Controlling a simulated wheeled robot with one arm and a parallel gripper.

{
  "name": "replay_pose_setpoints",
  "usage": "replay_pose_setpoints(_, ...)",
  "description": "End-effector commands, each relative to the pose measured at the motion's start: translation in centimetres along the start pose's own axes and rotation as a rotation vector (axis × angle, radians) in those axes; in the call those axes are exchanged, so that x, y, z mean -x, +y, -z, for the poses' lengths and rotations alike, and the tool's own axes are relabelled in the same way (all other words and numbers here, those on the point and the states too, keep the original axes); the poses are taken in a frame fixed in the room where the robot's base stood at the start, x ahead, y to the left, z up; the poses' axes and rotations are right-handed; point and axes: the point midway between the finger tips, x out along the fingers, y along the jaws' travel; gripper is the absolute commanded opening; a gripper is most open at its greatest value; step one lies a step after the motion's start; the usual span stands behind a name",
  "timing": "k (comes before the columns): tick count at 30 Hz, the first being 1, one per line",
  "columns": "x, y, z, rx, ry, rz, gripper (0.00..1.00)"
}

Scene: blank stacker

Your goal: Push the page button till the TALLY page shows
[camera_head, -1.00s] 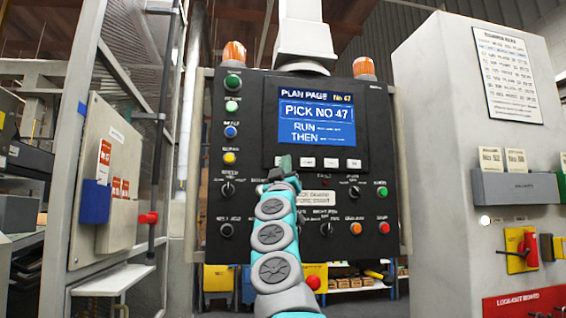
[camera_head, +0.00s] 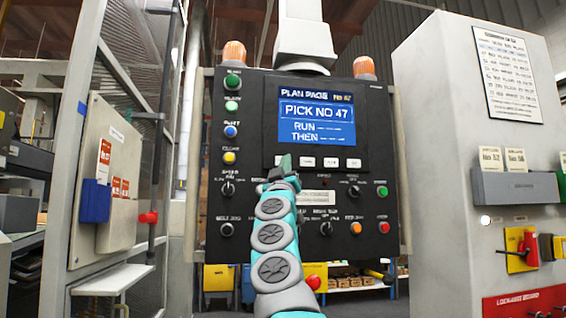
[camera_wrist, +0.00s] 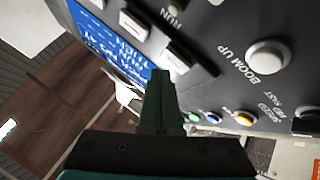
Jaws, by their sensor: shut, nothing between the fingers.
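The dark control panel (camera_head: 262,110) stands upright ahead. Its blue screen (camera_head: 317,118) reads PLAN PAGE, with PICK NO 47, RUN and THEN below. A row of pale push buttons sits under the screen, one of them the button (camera_head: 308,162) just right of my gripper; I cannot read which is the page button. My gripper (camera_head: 284,165) is shut and empty, in front of the row's left end, hiding what is behind it. In the wrist view the shut fingertips (camera_wrist: 161,75) lie close to a white button (camera_wrist: 183,57); contact cannot be told.
A round white button (camera_wrist: 268,56) marked BOOM UP is near the fingers in the wrist view. Knobs and coloured buttons, such as a green one (camera_head: 382,191), surround the screen. A grey cabinet (camera_head: 440,130) stands right, and a beige box (camera_head: 105,180) left.

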Motion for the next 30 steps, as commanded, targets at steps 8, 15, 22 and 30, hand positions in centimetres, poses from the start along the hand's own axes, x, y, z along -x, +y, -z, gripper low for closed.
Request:
replay_pose_setpoints(8, 0.0, 0.0, 0.0, 0.0, 0.0, 0.0, 0.0)
replay_pose_setpoints(15, -0.03, 0.01, 0.01, 0.0, 0.0, 0.0, 0.0)
replay_pose_setpoints(22, -0.57, -0.24, -0.2, 0.002, -0.001, 0.0, 0.0)
replay_pose_setpoints(30, -0.61, -0.38, -0.4, 0.0, 0.001, 0.0, 0.0)
